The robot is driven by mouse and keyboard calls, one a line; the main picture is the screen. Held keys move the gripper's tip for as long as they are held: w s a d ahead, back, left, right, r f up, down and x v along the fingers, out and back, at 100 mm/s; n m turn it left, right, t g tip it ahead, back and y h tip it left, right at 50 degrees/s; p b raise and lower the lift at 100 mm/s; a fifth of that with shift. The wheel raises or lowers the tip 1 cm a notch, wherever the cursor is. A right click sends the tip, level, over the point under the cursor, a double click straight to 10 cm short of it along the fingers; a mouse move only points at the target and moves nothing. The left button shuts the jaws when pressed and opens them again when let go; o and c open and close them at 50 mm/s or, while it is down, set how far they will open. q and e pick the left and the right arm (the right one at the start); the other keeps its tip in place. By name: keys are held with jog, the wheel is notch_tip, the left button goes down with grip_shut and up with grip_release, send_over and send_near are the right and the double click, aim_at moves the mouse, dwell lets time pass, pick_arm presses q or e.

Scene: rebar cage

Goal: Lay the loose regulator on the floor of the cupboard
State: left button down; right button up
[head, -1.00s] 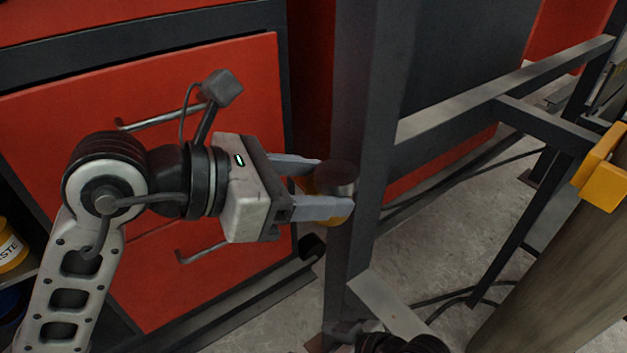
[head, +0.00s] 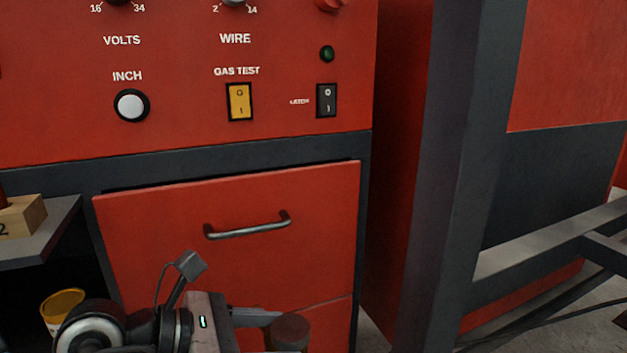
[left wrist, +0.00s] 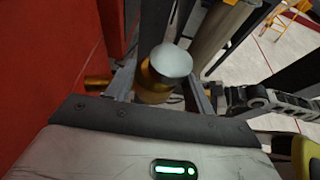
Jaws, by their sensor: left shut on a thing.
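My left gripper (head: 262,331) is at the bottom of the head view, in front of the red cabinet front (head: 170,245). It is shut on the regulator, whose dark round end (head: 290,331) shows at the fingers; the rest is cut off by the frame. In the left wrist view the regulator (left wrist: 152,88) is a brass body with a pale round cap, between the fingers, with a brass stub sticking out at the left. The cabinet front has a metal handle (head: 247,226) and looks closed or nearly so; the cupboard's inside floor is not visible there. My right gripper is not in view.
A control panel (head: 180,75) with knobs and switches is above the cabinet front. A dark steel upright (head: 455,180) stands close at the right, with a rail (head: 545,245) behind it. At the left, a shelf (head: 45,245) carries a wooden block above a yellow tin (head: 62,305).

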pick_arm(q)
jog(key=s+a+f+n+t+y, duration=0.1)
jog(key=a+f, duration=0.3)
jog(key=a, duration=0.9)
jog(key=shift+a+f+n+t, duration=0.2)
jog(key=shift+a+n+t, duration=0.2)
jog(key=shift+n+t, duration=0.35)
jog(key=shift+s+f, duration=0.1)
